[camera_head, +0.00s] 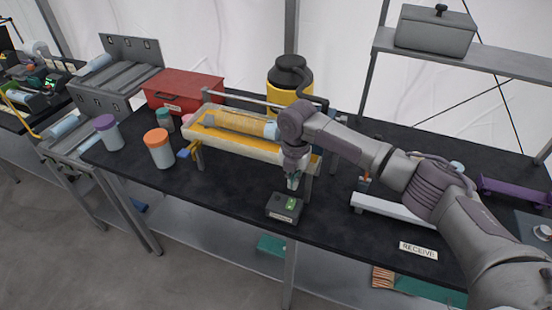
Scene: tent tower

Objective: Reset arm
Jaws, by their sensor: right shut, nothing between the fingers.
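My right arm reaches in from the lower right over a black table (350,232). My right gripper (292,184) points down and is shut, with nothing seen in it. It is just above and behind a small dark box with a green light (285,207), and appears apart from it. My arm hides part of the trough's right end. My left gripper is not in view.
An orange-lidded jar (159,150) and a purple-lidded jar (108,133) stand at the table's left. A red box (184,90) and a yellow canister (290,80) are behind. A white tray (390,207) lies right, near the "RECEIVE" label (418,250). The front middle is clear.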

